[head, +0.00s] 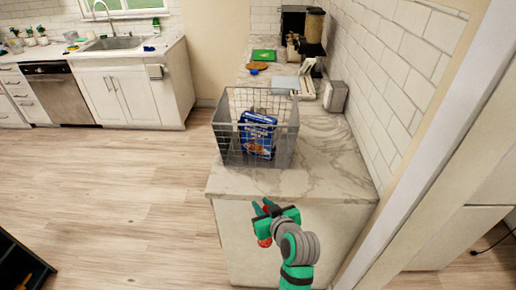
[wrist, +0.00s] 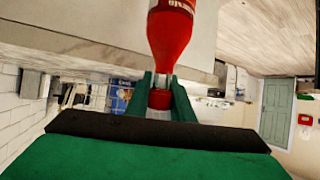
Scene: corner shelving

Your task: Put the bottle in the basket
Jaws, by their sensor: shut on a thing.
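The red bottle (wrist: 171,32) is held at its neck, near the red cap, between the green fingers of my gripper (wrist: 163,82). Its wide body extends toward the floor side of the wrist view. In the head view my gripper (head: 268,209) is in front of the counter's near end, with small red parts of the bottle showing at it; most of the bottle is hidden. The grey wire basket (head: 286,147) stands on the counter, beyond and apart from my gripper. A blue package (head: 258,134) is inside it. The basket also shows in the wrist view (wrist: 72,97).
The marble counter (head: 325,170) is clear beside the basket. A toaster-like box (head: 335,96) and other items stand farther back along the tiled wall. A wall edge (head: 425,150) rises at the right. The wooden floor (head: 120,190) is open at the left.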

